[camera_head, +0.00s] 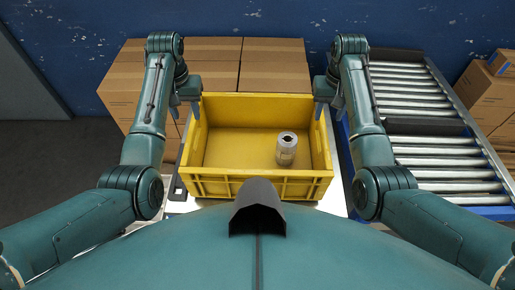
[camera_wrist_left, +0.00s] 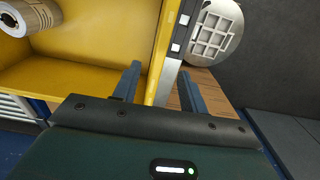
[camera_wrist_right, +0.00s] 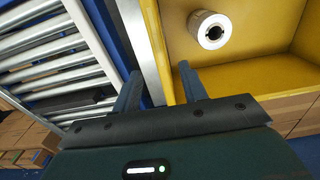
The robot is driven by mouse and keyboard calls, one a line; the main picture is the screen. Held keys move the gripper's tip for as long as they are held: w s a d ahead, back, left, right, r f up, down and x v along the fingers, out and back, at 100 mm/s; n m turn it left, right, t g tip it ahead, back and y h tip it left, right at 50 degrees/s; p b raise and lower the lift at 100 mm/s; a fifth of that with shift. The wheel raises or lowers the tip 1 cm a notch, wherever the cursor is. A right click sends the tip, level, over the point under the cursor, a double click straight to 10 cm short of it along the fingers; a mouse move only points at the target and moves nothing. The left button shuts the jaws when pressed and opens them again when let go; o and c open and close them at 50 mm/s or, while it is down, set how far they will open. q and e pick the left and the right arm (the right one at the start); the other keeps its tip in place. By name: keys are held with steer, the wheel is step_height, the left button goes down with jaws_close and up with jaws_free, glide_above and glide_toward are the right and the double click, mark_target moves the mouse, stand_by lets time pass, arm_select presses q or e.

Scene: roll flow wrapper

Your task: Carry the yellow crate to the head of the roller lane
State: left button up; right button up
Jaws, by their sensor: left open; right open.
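The yellow crate (camera_head: 230,147) stands upright in front of me in the head view, with a pale roll or can (camera_head: 286,148) inside towards its right. My left gripper (camera_head: 188,100) is at the crate's left wall, open; in the left wrist view its fingers (camera_wrist_left: 158,88) stand on either side of the yellow wall (camera_wrist_left: 163,60). My right gripper (camera_head: 328,98) is at the right wall, open; in the right wrist view its fingers (camera_wrist_right: 158,88) stand on either side of that wall (camera_wrist_right: 157,40). I cannot tell whether the fingers touch the walls.
The roller lane (camera_head: 425,130) with metal rollers and blue side rails lies to the right. Cardboard boxes (camera_head: 225,68) are stacked behind the crate, and more boxes (camera_head: 492,95) stand at the far right. A blue wall (camera_head: 250,18) closes the back. Dark floor (camera_head: 50,150) is open at left.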

mark_target(194, 137)
arm_select(q)
step_height(194, 137, down, 12)
steer(key=shift+r, duration=0.2)
arm_select(e)
step_height(194, 137, down, 12)
steer(key=shift+r, duration=0.25)
arm_select(q)
steer(key=shift+c, duration=0.2)
arm_select(e)
steer(key=shift+c, duration=0.2)
arm_select(q)
jaws_close()
arm_select(e)
jaws_close()
